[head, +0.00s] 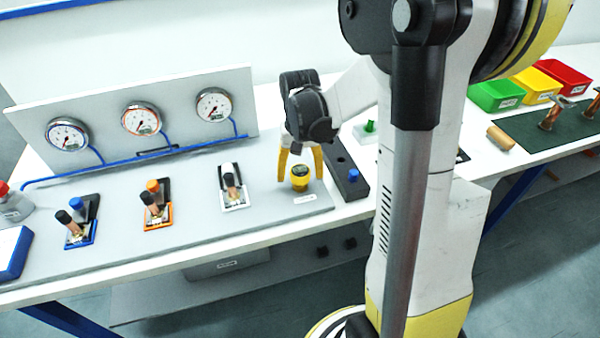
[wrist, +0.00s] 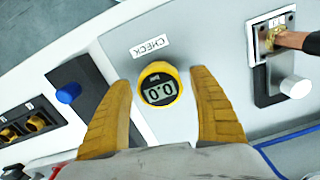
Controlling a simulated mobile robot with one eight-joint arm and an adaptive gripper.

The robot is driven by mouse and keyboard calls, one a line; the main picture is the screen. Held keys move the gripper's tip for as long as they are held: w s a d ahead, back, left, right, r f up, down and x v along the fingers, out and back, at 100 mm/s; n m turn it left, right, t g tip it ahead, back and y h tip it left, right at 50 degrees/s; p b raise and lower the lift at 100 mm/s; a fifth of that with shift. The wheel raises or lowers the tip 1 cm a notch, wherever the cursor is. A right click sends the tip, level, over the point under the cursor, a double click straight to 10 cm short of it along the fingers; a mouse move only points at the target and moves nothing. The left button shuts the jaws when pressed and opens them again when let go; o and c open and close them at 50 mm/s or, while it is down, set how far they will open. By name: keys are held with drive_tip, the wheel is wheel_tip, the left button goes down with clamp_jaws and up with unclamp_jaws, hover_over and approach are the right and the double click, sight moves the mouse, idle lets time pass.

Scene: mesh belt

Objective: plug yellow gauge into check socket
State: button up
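The yellow gauge (head: 300,176) stands upright on the grey panel beside a small white label, at the panel's right end. In the wrist view the gauge (wrist: 160,86) has a dark round display reading 0.0, next to a label reading CHECK (wrist: 149,46). My gripper (head: 300,163) is just above the gauge, its yellow fingers open on both sides. In the wrist view gaps show between the gauge and both fingertips of the gripper (wrist: 165,95). The check socket itself is not visible; the gauge covers the spot by the label.
A dark block with a blue knob (head: 353,178) stands close on the right. A white-framed valve station (head: 233,190) is on the left, with orange and blue ones beyond. Three dial gauges (head: 141,119) sit on the upright board behind. Coloured bins (head: 496,94) stand far right.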

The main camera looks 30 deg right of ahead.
sight(300, 170)
wheel_tip(300, 170, up, 12)
idle(0.6)
drive_tip(key=shift+w+d, duration=0.1)
idle(0.4)
